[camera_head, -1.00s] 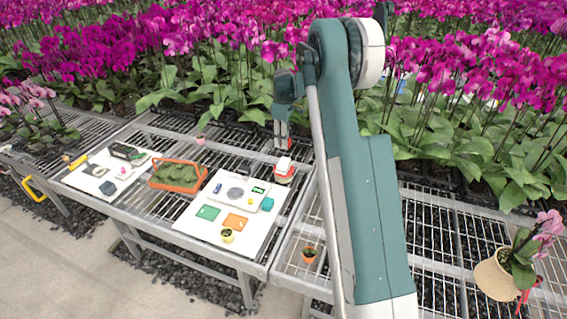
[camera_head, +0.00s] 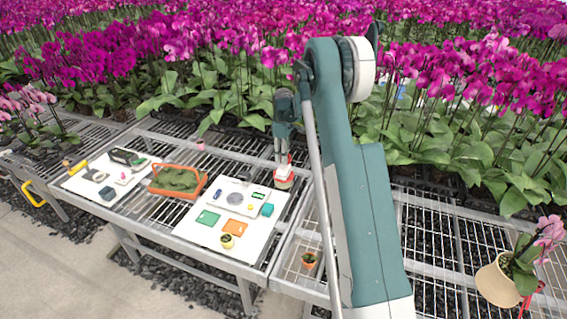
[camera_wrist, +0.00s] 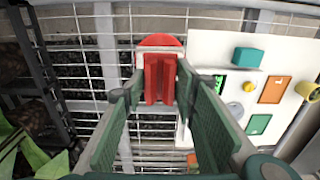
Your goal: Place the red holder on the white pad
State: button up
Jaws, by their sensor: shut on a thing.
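The red holder (camera_head: 284,183), red with a pale part, is at the far right corner of the right-hand white pad (camera_head: 257,236), over the bench mesh beside it. My gripper (camera_head: 283,168) points down and is shut on the holder. In the wrist view the red holder (camera_wrist: 160,78) is between my two green fingers, left of the white pad (camera_wrist: 208,48). I cannot tell whether it touches the mesh. The pad carries a white scale (camera_head: 235,197), a teal block (camera_head: 267,210), a green card (camera_head: 208,218), an orange card (camera_head: 235,227) and a yellow pot (camera_head: 227,241).
An orange basket (camera_head: 177,181) with green contents stands left of the pad. Another white pad (camera_head: 84,187) with small things lies further left. A small terracotta pot (camera_head: 309,260) stands to the right. Dense orchids line the back. Bare pad shows at the front right.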

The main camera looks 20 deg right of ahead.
jog(key=shift+f, duration=1.85)
jog(key=shift+f, duration=0.1)
jog(key=o, duration=1)
notch_tip(320, 180, up, 12)
jog(key=shift+r, duration=0.1)
